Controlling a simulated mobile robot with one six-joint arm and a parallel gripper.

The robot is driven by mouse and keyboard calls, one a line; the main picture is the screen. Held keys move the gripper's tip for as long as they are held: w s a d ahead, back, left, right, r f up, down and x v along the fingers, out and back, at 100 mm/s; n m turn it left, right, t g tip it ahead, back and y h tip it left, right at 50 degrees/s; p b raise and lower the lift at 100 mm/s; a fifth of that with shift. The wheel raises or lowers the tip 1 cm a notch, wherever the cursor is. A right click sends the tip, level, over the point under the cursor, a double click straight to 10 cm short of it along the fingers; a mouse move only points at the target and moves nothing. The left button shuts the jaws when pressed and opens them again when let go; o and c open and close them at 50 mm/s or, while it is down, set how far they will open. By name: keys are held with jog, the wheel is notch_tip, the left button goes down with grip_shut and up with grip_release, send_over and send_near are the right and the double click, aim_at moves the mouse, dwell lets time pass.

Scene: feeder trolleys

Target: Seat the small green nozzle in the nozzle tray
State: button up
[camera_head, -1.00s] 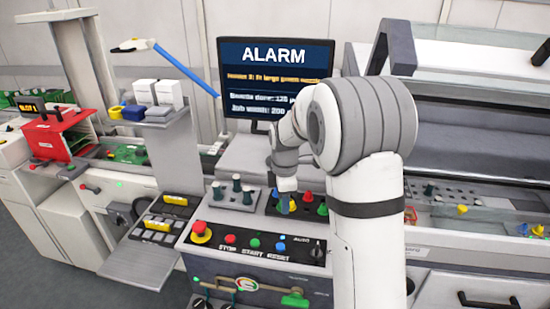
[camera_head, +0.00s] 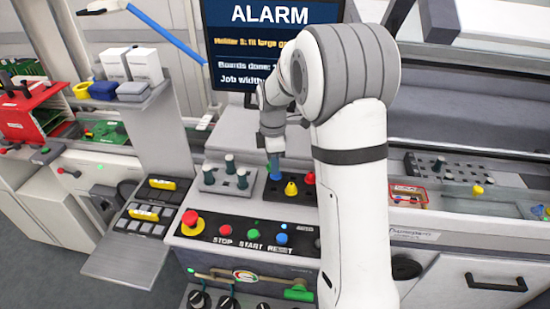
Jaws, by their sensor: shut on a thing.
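A dark tray (camera_head: 272,195) on top of the control console holds coloured nozzles, among them a yellow one (camera_head: 291,189) and a red one (camera_head: 310,178). My gripper (camera_head: 274,153) points down over the back left of this tray. A blue nozzle-like piece (camera_head: 275,168) stands upright right at its jaws, which are shut on it. Whether its foot touches the tray I cannot tell. No small green nozzle shows clearly; my arm covers the tray's right end. A grey tray (camera_head: 208,186) with several dark teal nozzles sits just to the left.
In front are a red emergency button (camera_head: 190,220) and small coloured buttons. A screen (camera_head: 270,50) reading ALARM stands behind. A grey shelf (camera_head: 130,262) with yellow-labelled parts is at left. On the right, a plate with holes (camera_head: 455,170) lies on the machine bed.

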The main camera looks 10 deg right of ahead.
jog(key=shift+s+f+b, duration=0.15)
jog(key=shift+f+b, duration=2.6)
jog(key=shift+f, duration=1.7)
jog(key=o, duration=1.1)
jog(key=shift+c, duration=0.2)
jog(key=shift+o, duration=0.9)
jog(key=shift+r, duration=0.1)
jog(key=shift+r, duration=0.15)
jog(key=shift+d+r+p, duration=0.1)
jog(key=shift+r+p, duration=0.75)
jog(key=shift+r, duration=0.15)
jog(key=shift+r+p, duration=1.75)
jog(key=shift+r, duration=1.05)
